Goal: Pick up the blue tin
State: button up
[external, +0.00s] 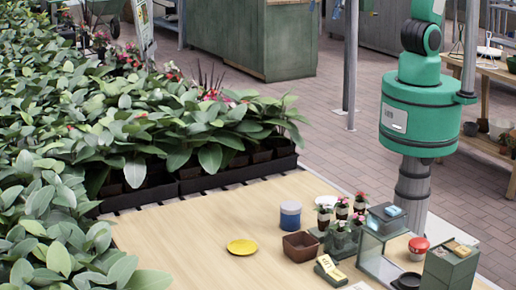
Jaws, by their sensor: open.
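The blue tin (290,215) stands upright on the light wooden table (190,240), near the table's back edge. It is a short cylinder with a blue body and a paler grey top. Nothing is touching it that I can see. A brown square pot is just in front of it, and small potted flowers are to its right. My gripper does not show in this view.
The brown pot (300,246) and a yellow dish (242,247) are near the tin. Potted flowers (342,210), a glass-sided box (380,257), a red-topped jar (418,248) and a dark box (450,265) crowd the right. Dense leafy plants (120,130) border the left. The table's left-middle is clear.

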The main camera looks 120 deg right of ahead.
jog(key=w+a+f+g, duration=0.1)
jog(key=w+a+f, duration=0.25)
jog(key=w, duration=0.25)
jog(key=w+a+f, duration=0.2)
jog(key=w+f, duration=0.2)
jog(key=w, duration=0.2)
jog(key=g+b, duration=0.1)
jog(key=g, duration=0.2)
send_over(290, 205)
notch_tip(290, 205, down, 33)
jog(key=shift+w+a+r+m, duration=0.15)
jog(key=shift+a+m, duration=0.1)
jog(key=shift+m, duration=0.15)
jog(key=shift+f+b, duration=0.5)
jog(key=shift+f, duration=3.75)
jog(key=shift+f, duration=0.15)
jog(key=shift+d+f+b, duration=0.15)
jog(key=shift+f+b, duration=0.15)
jog(key=shift+f, duration=2.2)
